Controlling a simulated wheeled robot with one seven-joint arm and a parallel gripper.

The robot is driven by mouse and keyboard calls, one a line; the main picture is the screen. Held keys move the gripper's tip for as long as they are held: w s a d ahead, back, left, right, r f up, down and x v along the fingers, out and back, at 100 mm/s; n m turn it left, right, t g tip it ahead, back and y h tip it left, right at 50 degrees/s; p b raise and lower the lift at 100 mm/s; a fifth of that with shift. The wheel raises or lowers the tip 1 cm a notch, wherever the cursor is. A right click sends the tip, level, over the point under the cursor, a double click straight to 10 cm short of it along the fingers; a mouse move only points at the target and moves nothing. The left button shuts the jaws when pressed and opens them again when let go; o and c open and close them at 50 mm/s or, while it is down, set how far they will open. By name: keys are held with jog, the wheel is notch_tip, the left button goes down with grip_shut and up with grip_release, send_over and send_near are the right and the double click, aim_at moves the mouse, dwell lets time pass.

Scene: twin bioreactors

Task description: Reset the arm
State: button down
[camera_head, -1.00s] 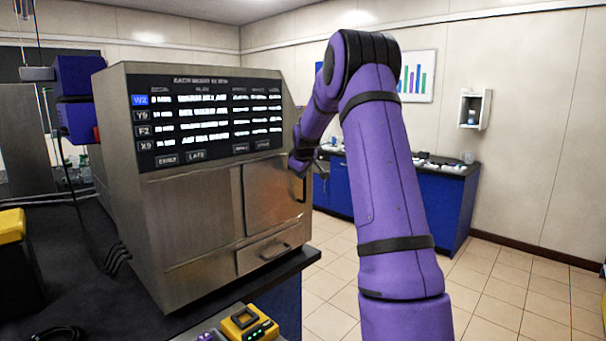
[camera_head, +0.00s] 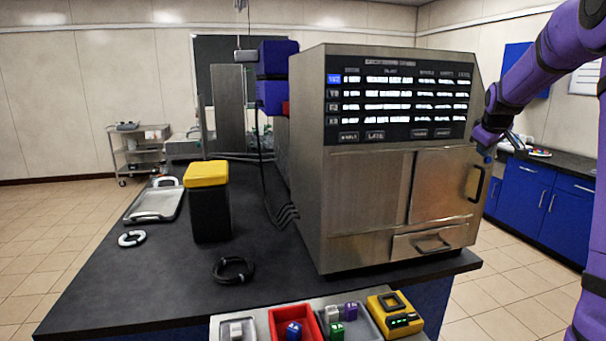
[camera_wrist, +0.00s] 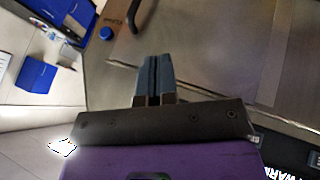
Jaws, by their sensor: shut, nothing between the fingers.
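My purple arm comes in from the right edge of the head view and reaches up beside the steel bioreactor cabinet. My gripper (camera_wrist: 155,80) shows in the wrist view with its two dark fingers together and nothing between them. In the head view the gripper end (camera_head: 490,147) is by the right side of the cabinet (camera_head: 370,205), near the upper part of its door with the black handle (camera_head: 474,184). In the wrist view the cabinet's steel face (camera_wrist: 230,60) lies beyond the fingers. I cannot tell whether they touch it.
A yellow-topped black bin (camera_head: 209,215), a black cable coil (camera_head: 233,270) and a metal tray (camera_head: 156,204) sit on the dark bench. Small trays with coloured blocks (camera_head: 292,322) and a yellow device (camera_head: 396,314) are at the front.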

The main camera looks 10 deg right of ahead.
jog(key=s+a+r+y, duration=0.1)
jog(key=s+a+r, duration=0.1)
jog(key=s+a, duration=0.45)
jog(key=s+a+r, duration=0.2)
jog(key=s+a, duration=0.1)
jog(key=a, duration=0.6)
jog(key=s+a+r+y, duration=0.15)
jog(key=s+a, duration=0.25)
jog(key=a, duration=0.4)
jog(key=s+a+f, duration=0.2)
jog(key=s+a, duration=0.2)
jog(key=s, duration=0.3)
jog(key=s+a+f+m+y, duration=0.1)
jog(key=s+a+f, duration=0.1)
jog(key=s+a, duration=0.3)
jog(key=s+a+f+m, duration=0.1)
jog(key=s+a, duration=0.3)
jog(key=s, duration=0.7)
jog(key=shift+s+a+f+g, duration=0.2)
jog(key=shift+f+g, duration=0.2)
jog(key=shift+f, duration=0.15)
jog(key=shift+w+d+y, duration=0.1)
jog(key=shift+y, duration=0.15)
